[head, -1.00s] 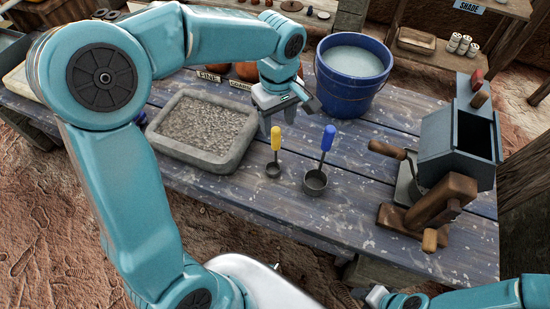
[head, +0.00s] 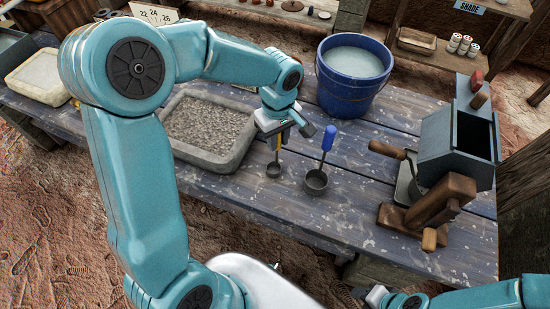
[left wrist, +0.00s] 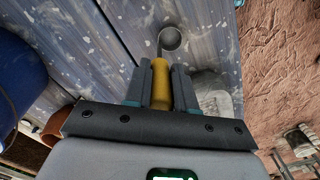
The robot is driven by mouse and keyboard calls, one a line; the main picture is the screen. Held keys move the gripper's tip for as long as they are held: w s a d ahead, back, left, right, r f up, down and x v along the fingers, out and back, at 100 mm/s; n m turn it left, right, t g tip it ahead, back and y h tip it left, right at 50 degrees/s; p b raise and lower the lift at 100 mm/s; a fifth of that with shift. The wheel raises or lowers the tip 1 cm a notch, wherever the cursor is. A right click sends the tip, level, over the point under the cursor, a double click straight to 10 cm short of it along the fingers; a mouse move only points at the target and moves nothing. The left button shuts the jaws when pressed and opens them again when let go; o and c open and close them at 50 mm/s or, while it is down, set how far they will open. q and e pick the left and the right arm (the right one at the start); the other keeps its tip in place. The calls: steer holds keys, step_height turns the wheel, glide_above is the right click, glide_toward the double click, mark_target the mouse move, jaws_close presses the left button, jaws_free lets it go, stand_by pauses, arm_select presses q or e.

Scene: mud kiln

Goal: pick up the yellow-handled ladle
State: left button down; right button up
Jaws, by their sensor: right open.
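The yellow-handled ladle (head: 273,171) stands on the blue plank table, handle up; its small grey cup rests on the wood. My left gripper (head: 279,140) is at the handle from above and hides most of it in the head view. In the left wrist view the yellow handle (left wrist: 161,84) lies between the two fingers, which sit close against both sides. The ladle's cup (left wrist: 170,39) shows beyond them. My right gripper (head: 372,296) is open and empty at the bottom edge of the head view, well away from the ladle.
A blue-handled ladle (head: 317,181) stands just right of the yellow one. A grey stone tray of gravel (head: 199,163) is left, a blue bucket (head: 350,95) behind. A grey machine with wooden cranks (head: 455,150) stands right. The table's front middle is clear.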

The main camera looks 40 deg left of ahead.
arm_select(q)
steer(key=shift+w, duration=0.1)
step_height(320, 180, up, 20)
steer(key=p, duration=0.1)
stand_by(0.4)
steer(key=shift+f, duration=0.1)
stand_by(0.5)
